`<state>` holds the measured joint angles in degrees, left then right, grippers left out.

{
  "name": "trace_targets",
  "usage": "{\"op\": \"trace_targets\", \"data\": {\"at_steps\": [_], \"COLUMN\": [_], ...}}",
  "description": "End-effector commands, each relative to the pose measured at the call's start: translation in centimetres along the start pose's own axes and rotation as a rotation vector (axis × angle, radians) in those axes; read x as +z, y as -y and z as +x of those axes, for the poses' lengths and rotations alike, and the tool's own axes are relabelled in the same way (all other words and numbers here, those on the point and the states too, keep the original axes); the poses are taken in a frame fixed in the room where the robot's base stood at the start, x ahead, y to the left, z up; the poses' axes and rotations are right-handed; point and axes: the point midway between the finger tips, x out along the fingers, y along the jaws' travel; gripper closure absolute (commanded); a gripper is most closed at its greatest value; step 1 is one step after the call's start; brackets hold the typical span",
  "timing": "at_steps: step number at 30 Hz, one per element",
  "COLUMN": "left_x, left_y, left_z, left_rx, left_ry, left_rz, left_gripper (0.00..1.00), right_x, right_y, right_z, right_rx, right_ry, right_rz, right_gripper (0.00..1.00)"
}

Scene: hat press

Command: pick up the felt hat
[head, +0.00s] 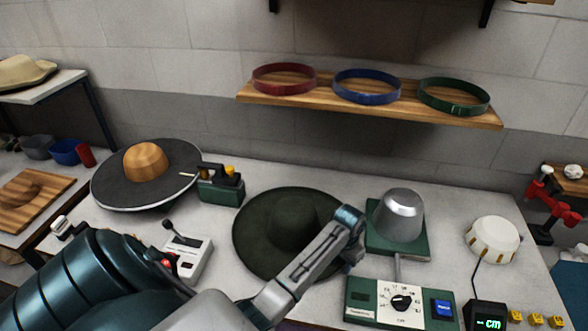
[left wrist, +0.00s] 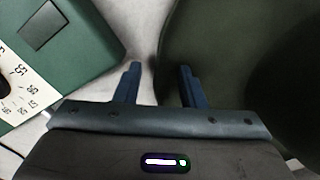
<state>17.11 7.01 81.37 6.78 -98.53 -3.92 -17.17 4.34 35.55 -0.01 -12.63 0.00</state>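The felt hat (head: 262,225) is dark green, with a wide brim and a round crown, and lies crown up on the grey table in the head view. My left arm crosses in front of its right side. My left gripper (head: 350,248) is at the brim's right edge and points down, its fingers mostly hidden in the head view. The brim (left wrist: 215,50) shows on the right there, around the right finger. I cannot tell whether they touch. My right gripper is not in view.
A green control box with a dial (head: 385,303) stands close right of the hat. A metal dome on a green base (head: 398,215) is behind it. A grey lever box (head: 187,257) and a round dark plate with a wooden block (head: 115,190) are left. Three bands lie on a shelf (head: 300,98).

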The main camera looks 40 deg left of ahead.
Motion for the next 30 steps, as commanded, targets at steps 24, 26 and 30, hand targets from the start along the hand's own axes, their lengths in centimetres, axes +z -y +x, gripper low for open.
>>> {"op": "trace_targets", "data": {"at_steps": [24, 26, 30], "left_x": [-0.1, -0.2, -0.1], "left_y": [0.1, 0.1, 0.0], "left_z": [-2.8, -4.1, -6.9], "left_rx": [-0.003, -0.002, -0.001], "left_ry": [-0.007, -0.008, -0.006], "left_rz": [-0.001, -0.001, 0.000], "left_gripper": [1.00, 1.00, 1.00], "right_x": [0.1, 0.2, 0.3], "right_y": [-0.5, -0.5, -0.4], "right_z": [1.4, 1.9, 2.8], "right_rx": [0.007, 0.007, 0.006], "right_ry": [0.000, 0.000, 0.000], "right_rz": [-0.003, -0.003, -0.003], "right_gripper": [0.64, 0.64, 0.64]}}
